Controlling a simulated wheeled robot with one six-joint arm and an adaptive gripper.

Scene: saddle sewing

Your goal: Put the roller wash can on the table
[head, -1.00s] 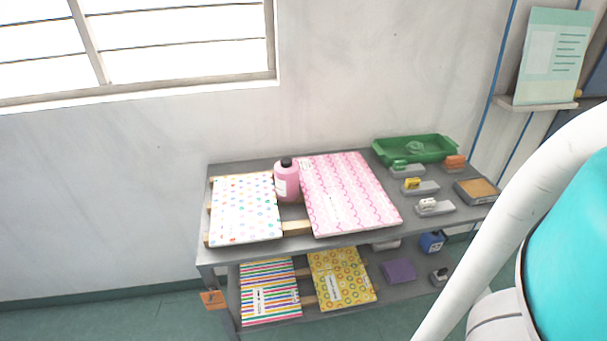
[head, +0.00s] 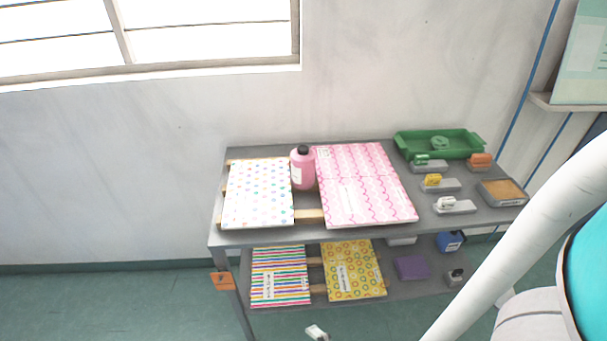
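No readable label tells me which item is the roller wash can. A pink bottle (head: 303,172) with a black cap stands upright on the table's top, between two patterned boards. A small blue container (head: 450,242) with a white label sits on the lower shelf at the right. The grey table (head: 228,236) stands against the wall. I cannot make out my gripper. A small grey-white piece (head: 317,333) shows at the bottom edge, cut off, and I cannot tell what it is.
Dotted (head: 258,193) and pink wavy (head: 365,185) boards cover the left and middle top. A green tray (head: 438,145), several small grey-based items and a brown-topped block (head: 503,192) fill the right. Striped (head: 280,275) and yellow (head: 353,270) boards lie below. Floor at left is clear.

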